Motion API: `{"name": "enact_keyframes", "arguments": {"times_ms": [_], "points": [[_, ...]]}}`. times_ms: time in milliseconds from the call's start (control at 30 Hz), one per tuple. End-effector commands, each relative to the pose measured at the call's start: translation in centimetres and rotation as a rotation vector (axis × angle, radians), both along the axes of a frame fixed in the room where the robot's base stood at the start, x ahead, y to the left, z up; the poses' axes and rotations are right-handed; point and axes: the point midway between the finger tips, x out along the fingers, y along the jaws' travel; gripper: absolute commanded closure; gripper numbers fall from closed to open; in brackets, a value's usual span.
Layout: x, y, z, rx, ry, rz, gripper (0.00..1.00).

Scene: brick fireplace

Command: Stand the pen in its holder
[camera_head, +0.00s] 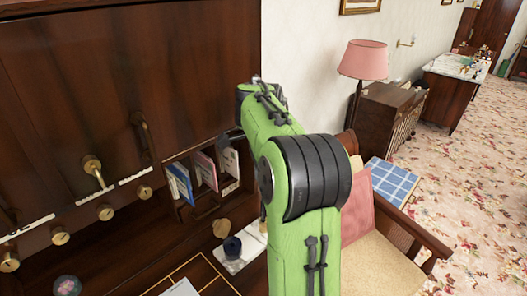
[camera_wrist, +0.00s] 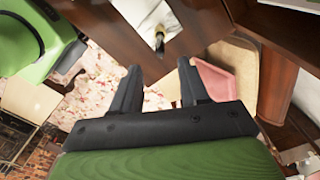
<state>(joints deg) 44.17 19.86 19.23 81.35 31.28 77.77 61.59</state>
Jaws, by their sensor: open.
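My gripper (camera_wrist: 158,82) shows in the wrist view with its two black fingers apart and nothing between them. Beyond the fingertips is a wooden desk edge, with a small dark item with a yellowish part (camera_wrist: 159,40) by a white sheet; I cannot tell whether it is the pen. In the head view my green arm hides the gripper and part of the desk. A small dark blue round object (camera_head: 232,247), possibly the holder, stands on a whitish base on the desk left of my arm. I cannot make out the pen clearly in either view.
A wooden letter rack (camera_head: 207,211) with upright booklets stands at the back of the desk. A tan object (camera_head: 221,228) is near it. A chair with a pink cushion (camera_head: 356,212) stands right of my arm. A pink lamp (camera_head: 363,60) stands beyond; patterned carpet lies open at right.

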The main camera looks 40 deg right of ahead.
Motion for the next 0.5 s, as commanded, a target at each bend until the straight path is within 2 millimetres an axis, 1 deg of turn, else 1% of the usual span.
{"name": "enact_keyframes", "arguments": {"times_ms": [33, 100, 200, 333, 400, 500], "points": [[0.1, 0.1, 2.3, -0.003, -0.003, 0.002, 0.56], [0.1, 0.1, 4.4, -0.002, -0.002, 0.003, 0.56], [0.1, 0.1, 6.8, -0.002, -0.001, 0.002, 0.56], [0.0, 0.0, 8.6, 0.000, 0.000, 0.001, 0.56], [0.0, 0.1, 9.0, 0.000, 0.000, 0.002, 0.56], [0.0, 0.0, 9.0, 0.000, 0.000, 0.001, 0.56]]}}
